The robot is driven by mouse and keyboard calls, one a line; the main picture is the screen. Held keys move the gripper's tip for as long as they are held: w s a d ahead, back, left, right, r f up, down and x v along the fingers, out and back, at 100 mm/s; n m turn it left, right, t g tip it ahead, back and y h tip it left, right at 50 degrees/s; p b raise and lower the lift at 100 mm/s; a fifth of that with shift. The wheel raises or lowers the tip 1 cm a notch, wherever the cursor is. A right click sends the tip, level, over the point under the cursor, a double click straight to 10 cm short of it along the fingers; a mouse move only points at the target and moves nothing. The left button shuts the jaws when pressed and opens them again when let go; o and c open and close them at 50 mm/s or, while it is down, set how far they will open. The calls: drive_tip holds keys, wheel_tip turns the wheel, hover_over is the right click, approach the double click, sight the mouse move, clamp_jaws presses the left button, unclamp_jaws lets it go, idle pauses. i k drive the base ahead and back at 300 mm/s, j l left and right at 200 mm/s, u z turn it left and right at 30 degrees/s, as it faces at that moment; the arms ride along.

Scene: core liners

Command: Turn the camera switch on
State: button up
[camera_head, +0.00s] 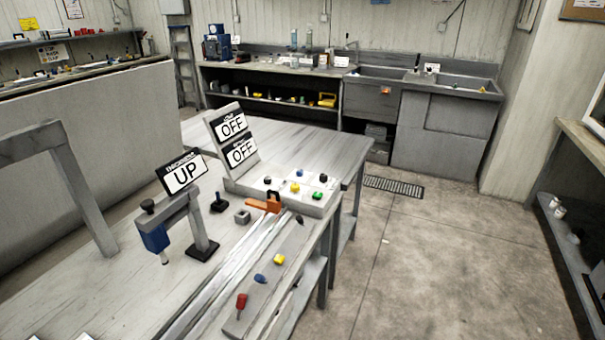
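A grey control box (285,202) stands at the right end of the workbench, with several small knobs or switches on its sloped top. I see a black one (267,180), a yellow one (295,187), a green one (317,195) and another black one (322,178). I cannot tell which is the camera switch. Two signs stand on an upright panel behind the box. The upper sign (231,126) and the lower sign (241,151) both read OFF; their small headings are too small to read surely. My gripper is not in view.
A sign reading UP (184,174) sits above a blue-bodied device (154,238) on the workbench (120,290). An orange piece (264,203) lies by a long rail before the box. Red, blue and yellow items line the near edge. The floor (430,270) at right is clear.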

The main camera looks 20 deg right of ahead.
sight(323, 176)
drive_tip(key=i+l+u, duration=0.1)
drive_tip(key=i+l, duration=0.5)
drive_tip(key=i+l+u, duration=0.1)
drive_tip(key=i+l, duration=0.45)
drive_tip(key=l, duration=0.15)
